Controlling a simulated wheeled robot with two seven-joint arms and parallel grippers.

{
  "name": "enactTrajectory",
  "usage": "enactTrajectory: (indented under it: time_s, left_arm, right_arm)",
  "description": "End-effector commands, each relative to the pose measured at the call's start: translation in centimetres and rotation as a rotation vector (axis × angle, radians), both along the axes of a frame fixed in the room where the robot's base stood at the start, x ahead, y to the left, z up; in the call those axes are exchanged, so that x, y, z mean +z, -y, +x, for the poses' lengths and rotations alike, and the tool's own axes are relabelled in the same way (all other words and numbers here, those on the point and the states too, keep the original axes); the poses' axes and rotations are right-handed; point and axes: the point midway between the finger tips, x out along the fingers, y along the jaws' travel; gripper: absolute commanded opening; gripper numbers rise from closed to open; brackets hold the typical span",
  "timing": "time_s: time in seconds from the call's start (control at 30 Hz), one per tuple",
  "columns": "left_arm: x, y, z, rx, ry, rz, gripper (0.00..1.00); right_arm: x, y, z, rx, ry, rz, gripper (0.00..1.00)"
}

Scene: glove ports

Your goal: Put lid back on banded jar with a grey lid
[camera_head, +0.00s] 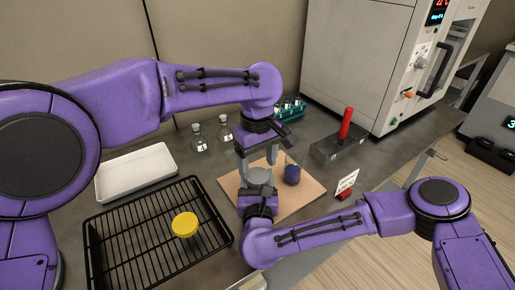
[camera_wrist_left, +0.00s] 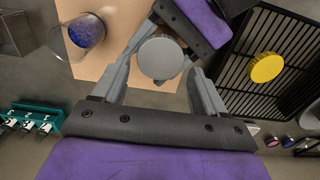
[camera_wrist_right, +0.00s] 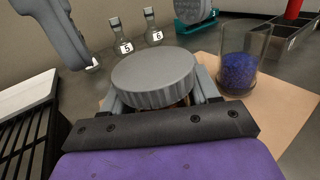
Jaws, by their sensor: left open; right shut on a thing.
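A round grey lid (camera_head: 258,175) with a ribbed edge sits level over the tan mat, and it also shows in the left wrist view (camera_wrist_left: 160,58) and right wrist view (camera_wrist_right: 155,77). My right gripper (camera_head: 258,192) is shut just below the lid, on what appears to be the banded jar. The lid and fingers hide most of that jar, so its bands and how the lid is seated cannot be told. My left gripper (camera_wrist_left: 165,62) is open above, its fingers on either side of the lid. Contact with the lid cannot be told.
A glass jar of blue grains (camera_head: 292,174) stands close by on the mat (camera_head: 305,195). A yellow lid (camera_head: 185,224) lies on the black wire rack (camera_head: 150,255). A white tray (camera_head: 135,173), stoppered flasks (camera_head: 198,139) and a block with a red handle (camera_head: 340,147) stand around.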

Motion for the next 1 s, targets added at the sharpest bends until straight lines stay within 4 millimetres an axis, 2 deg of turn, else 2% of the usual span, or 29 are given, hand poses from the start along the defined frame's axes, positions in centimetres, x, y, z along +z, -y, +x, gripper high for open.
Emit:
enactTrajectory:
  time_s: [0.1,0.2,0.57,0.7,0.9,1.0]
  left_arm:
    - [-1.8,0.0,0.0,0.000,-0.003,0.001,0.72]
    - [-2.7,0.0,0.0,0.000,-0.001,0.001,0.72]
    - [-3.2,0.0,0.0,0.000,0.001,-0.001,0.72]
    - [-3.2,0.0,0.0,0.000,0.001,-0.001,0.27]
    - [-3.2,0.0,0.0,-0.016,0.001,-0.001,0.26]
    - [-3.2,0.0,0.0,-0.148,0.000,0.000,0.26]
  right_arm:
    - [0.0,0.0,0.0,0.000,0.001,0.000,0.00]
    - [0.0,0.0,0.0,0.000,0.001,0.000,0.00]
    - [0.0,0.0,0.0,0.000,0.001,0.000,0.00]
    - [0.0,0.0,0.0,0.000,0.001,0.000,0.00]
    - [0.0,0.0,0.0,0.001,0.001,0.000,0.00]
    - [0.0,0.0,0.0,0.001,0.001,0.000,0.00]
